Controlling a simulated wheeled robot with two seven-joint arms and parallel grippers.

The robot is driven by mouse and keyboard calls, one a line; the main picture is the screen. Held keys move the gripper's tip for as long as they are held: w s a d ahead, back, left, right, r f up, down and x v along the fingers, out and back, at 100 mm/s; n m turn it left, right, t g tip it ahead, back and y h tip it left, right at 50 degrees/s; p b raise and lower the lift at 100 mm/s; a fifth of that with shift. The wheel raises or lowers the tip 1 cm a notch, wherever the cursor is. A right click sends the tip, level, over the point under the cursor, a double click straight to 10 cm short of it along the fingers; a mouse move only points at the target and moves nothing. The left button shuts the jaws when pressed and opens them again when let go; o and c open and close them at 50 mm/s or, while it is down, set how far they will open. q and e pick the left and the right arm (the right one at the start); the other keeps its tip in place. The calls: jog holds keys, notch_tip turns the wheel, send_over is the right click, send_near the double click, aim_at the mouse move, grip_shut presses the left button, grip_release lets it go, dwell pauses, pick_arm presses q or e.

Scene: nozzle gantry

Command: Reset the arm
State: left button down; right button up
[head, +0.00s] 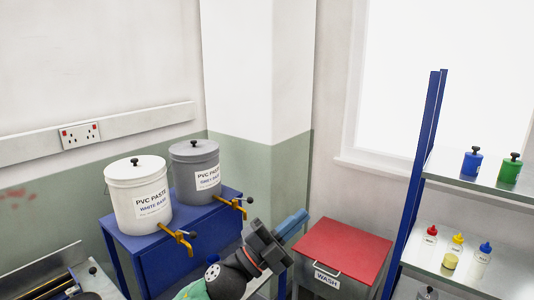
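My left gripper (291,224) is at the bottom centre of the head view, with its dark wrist and body below and to the left of blue finger-like parts. It points up and to the right, in front of the wall corner and just left of the red-lidded wash bin (345,250). The fingers overlap in this view, so I cannot tell whether they are open or shut. I see no object clearly held. My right gripper is not in view.
A white PVC paste bucket (124,205) and a grey one (187,178) with yellow taps stand on a blue stand (135,246) at left. At right, a blue-post shelf (408,210) holds a blue jar (471,164), a green jar (510,171) and small bottles.

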pick_arm(q)
jog(key=a+f+n+t+y, duration=0.3)
jog(key=a+f+n+y, duration=0.65)
jog(key=f+n, duration=0.2)
jog(key=a+f+n+t+y, duration=0.3)
jog(key=a+f+n+y, duration=0.5)
jog(key=f+n+y, duration=0.3)
jog(key=s+a+f+n+g+y, duration=0.1)
jog(key=s+a+f+g, duration=0.25)
jog(key=s+f, duration=0.45)
jog(key=s+a+f+n+g, duration=0.1)
jog(key=s+a+f+g, duration=0.2)
jog(key=s+f+g, duration=0.35)
jog(key=s+a+f+n+g+y, duration=0.1)
jog(key=s+a+f+g, duration=0.25)
jog(key=s+f, duration=0.65)
jog(key=s+d+f+b, duration=0.1)
jog(key=f+b, duration=0.2)
jog(key=f, duration=0.9)
jog(key=s+d+f+g+b, duration=0.1)
jog(key=d+f+b, duration=0.1)
jog(key=f, duration=1)
jog(key=s+d+f+h+b, duration=0.1)
jog(key=f+b, duration=0.4)
jog(key=f, duration=0.7)
jog(key=shift+s+d+f, duration=0.15)
jog(key=shift+s+d, duration=0.25)
jog(key=shift+d, duration=0.15)
jog(key=shift+s+g, duration=0.1)
jog(key=shift+g, duration=0.15)
